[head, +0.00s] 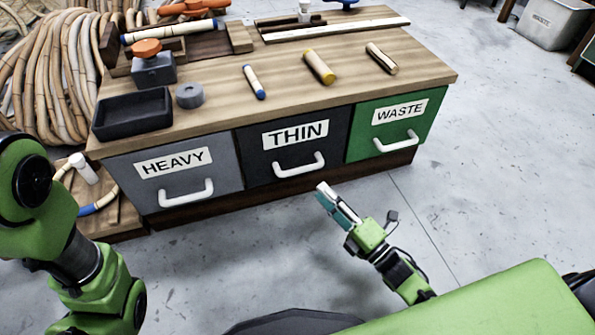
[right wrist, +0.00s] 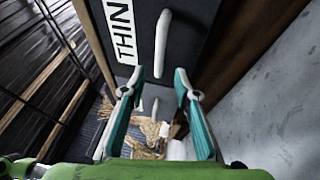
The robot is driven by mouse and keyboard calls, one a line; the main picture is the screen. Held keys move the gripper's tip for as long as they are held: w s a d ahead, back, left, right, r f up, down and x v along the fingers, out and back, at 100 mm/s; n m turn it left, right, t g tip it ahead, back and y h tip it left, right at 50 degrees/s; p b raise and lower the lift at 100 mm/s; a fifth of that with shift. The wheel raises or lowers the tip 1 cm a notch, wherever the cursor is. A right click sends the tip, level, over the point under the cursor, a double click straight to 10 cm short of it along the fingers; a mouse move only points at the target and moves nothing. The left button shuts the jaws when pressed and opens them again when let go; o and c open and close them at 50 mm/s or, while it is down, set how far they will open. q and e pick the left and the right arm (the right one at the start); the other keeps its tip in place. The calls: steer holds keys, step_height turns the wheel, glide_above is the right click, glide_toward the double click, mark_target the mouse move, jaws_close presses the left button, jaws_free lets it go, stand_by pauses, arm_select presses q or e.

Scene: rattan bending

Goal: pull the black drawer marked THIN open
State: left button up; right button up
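The black drawer marked THIN (head: 292,150) is in the middle of the bench front, between the grey and green drawers. Its front looks flush with theirs, so it looks closed. Its white handle (head: 298,165) is a bar on the front. In the right wrist view the THIN drawer front (right wrist: 143,12) and its handle (right wrist: 162,43) show just beyond the fingertips. My right gripper (head: 326,190) is below and a little right of the handle in the head view. In the wrist view the right gripper (right wrist: 159,75) is open, its fingers apart and not touching the handle. My left gripper is out of view.
The grey HEAVY drawer (head: 225,182) and green WASTE drawer (head: 418,108) flank it. The benchtop (head: 330,100) holds a black tray (head: 132,113), a grey roll (head: 189,95) and short rods. The floor (head: 490,170) to the right is clear. Pale scraps (right wrist: 140,130) show between the fingers.

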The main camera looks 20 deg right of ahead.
mark_target(300, 168)
steer(key=b+x, duration=0.4)
steer(key=x, duration=0.5)
steer(key=shift+w+a, duration=0.1)
steer(key=shift+w, duration=0.15)
steer(key=shift+w+a+r, duration=0.1)
steer(key=shift+w+a, duration=0.05)
steer(key=shift+w, duration=0.2)
jaws_close()
